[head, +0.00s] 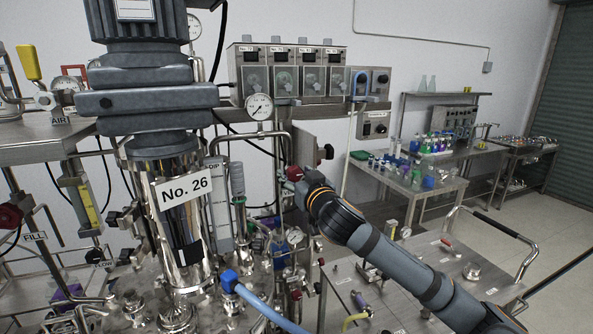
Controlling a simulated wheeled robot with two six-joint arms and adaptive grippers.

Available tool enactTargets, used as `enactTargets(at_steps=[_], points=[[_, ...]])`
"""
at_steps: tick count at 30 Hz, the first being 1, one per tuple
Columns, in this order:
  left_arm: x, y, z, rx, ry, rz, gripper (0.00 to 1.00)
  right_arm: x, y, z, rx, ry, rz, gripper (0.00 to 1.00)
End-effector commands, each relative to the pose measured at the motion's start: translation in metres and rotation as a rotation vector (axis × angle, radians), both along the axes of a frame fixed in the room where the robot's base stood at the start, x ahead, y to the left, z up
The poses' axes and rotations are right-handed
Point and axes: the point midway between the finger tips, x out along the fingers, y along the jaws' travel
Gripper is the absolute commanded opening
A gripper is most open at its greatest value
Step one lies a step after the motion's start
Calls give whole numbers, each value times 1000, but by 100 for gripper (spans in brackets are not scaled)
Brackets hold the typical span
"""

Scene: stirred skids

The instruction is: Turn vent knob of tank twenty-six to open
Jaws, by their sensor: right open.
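Tank twenty-six stands left of centre as a shiny steel vessel with a grey motor on top and a "No. 26" label (185,190). My right arm comes in from the lower right. Its gripper (298,182) is at the pipework right of the tank, beside a small red part (294,173). The gripper is open, but its fingers are small and partly hidden by my own wrist. I cannot tell whether it touches anything. No label that reads vent is legible, so I cannot tell which knob is the vent knob. My left gripper is not in view.
A pressure gauge (260,107) and steel pipes stand close to the gripper. A blue hose (262,303) crosses the front. Control boxes (297,70) hang on the wall behind. A bench with bottles (410,176) stands at the right, with bare floor beyond it.

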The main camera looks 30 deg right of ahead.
Motion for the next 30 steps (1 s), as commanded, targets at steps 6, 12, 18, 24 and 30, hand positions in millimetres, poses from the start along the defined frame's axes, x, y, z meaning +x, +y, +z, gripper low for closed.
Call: enactTargets(at_steps=[6,12,18,24,30], points=[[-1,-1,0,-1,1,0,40,0,0,0,0,0,0,60],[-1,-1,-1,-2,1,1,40,0,0,0,0,0,0,33],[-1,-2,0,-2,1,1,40,0,0,0,0,-1,0,6],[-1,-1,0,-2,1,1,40,0,0,0,-12,2,0,6],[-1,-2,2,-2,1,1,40,0,0,1,-82,19,0,6]])
